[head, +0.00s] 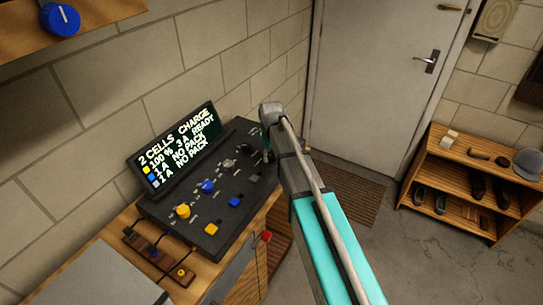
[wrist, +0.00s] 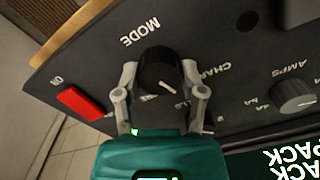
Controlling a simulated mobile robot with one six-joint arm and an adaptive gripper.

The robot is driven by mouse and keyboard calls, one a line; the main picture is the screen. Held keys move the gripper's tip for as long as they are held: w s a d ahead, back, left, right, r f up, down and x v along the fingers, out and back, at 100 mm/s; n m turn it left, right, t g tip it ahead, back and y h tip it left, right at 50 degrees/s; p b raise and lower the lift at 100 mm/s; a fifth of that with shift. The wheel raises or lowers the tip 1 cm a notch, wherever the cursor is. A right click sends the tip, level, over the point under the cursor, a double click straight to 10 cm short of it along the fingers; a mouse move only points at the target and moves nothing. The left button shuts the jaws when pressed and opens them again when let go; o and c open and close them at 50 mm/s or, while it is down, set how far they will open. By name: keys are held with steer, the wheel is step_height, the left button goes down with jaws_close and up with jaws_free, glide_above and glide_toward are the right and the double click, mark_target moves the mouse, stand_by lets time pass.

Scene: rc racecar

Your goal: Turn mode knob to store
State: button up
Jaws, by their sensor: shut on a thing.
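The black mode knob (wrist: 160,66) sits under an upside-down MODE label on the dark control panel (wrist: 90,50) in the wrist view. My gripper (wrist: 160,74) is shut on it, one finger on each side. The knob's white pointer line is toward the lower right of its face. A CHAR label, partly covered by a finger, is at its right; another label below is mostly hidden. In the head view my arm covers the panel's far end, hiding the knob. The panel's display (head: 177,148) reads "2 CELLS CHARGE", "100% 3 A READY", and "NO PACK" twice.
A red switch (wrist: 80,102) marked ON and a grey amps knob (wrist: 293,97) flank the mode knob. Yellow (head: 183,211) and blue (head: 207,186) knobs stand nearer on the panel. The wooden bench (head: 128,222) stands against the block wall.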

steer(key=m, duration=0.6)
steer(key=shift+m, duration=0.4)
stand_by(0.3)
steer(key=o, duration=1.1)
steer(key=shift+o, duration=0.2)
steer(key=shift+n, duration=0.3)
